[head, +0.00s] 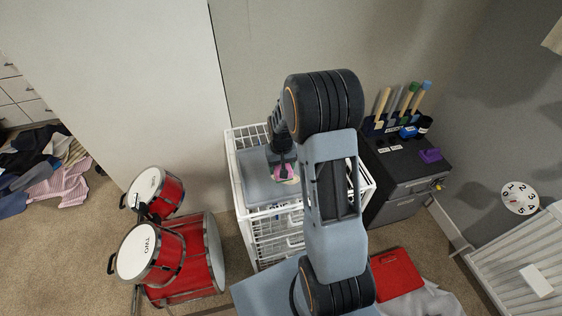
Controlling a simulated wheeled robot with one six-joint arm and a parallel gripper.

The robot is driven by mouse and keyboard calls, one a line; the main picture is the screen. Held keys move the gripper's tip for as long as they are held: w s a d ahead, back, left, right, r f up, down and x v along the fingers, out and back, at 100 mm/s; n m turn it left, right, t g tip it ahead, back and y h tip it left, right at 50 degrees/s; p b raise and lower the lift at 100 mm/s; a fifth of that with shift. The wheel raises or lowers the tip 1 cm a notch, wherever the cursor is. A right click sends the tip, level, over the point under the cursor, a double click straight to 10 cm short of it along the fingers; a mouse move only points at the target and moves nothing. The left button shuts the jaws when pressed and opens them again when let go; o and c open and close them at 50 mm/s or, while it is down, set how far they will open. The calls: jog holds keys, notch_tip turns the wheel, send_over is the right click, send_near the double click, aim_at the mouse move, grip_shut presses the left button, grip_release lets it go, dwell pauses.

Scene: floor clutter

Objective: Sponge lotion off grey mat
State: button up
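The grey mat (256,172) lies on top of a white wire drawer rack (240,198) at the middle of the head view. My gripper (283,168) points down over the mat, partly hidden by my own arm. A small pink thing (287,173) with a paler edge shows right at the fingertips. I cannot tell whether it is a sponge or lotion, or whether the fingers hold it. The finger gap is too small to make out. The right part of the mat is hidden behind my arm.
A dark cabinet (400,188) with upright handled tools and a purple item (430,156) stands right of the rack. Red drums (185,255) stand at the left. A red flat box (396,274) lies at the lower right. Clothes (45,170) lie far left.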

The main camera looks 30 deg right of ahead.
notch_tip(320, 180, down, 5)
jog(key=b, duration=0.2)
jog(key=shift+r+b, duration=0.1)
jog(key=shift+b, duration=0.25)
jog(key=shift+d+r, duration=0.25)
jog(key=shift+c, duration=0.3)
jog(key=d, duration=0.3)
jog(key=shift+s+f, duration=0.25)
jog(key=shift+s, duration=0.1)
jog(key=shift+a, duration=0.3)
jog(key=shift+w+a, duration=0.15)
jog(key=shift+a, duration=0.45)
jog(key=shift+w+a, duration=0.15)
jog(key=shift+a, duration=0.65)
jog(key=shift+d, duration=0.3)
jog(key=shift+s+d, duration=0.25)
jog(key=shift+d, duration=1.05)
jog(key=shift+w+a, duration=0.15)
jog(key=shift+a, duration=0.6)
jog(key=shift+w+a, duration=0.1)
jog(key=shift+a, duration=0.65)
jog(key=shift+w+a+r+p, duration=0.1)
jog(key=shift+a+r+p, duration=0.15)
jog(key=shift+p, duration=0.2)
notch_tip(320, 180, up, 3)
jog(key=shift+d+f+p, duration=0.1)
jog(key=shift+f+p, duration=0.05)
jog(key=shift+p, duration=0.45)
jog(key=shift+r+p, duration=1.9)
jog(key=shift+r, duration=0.65)
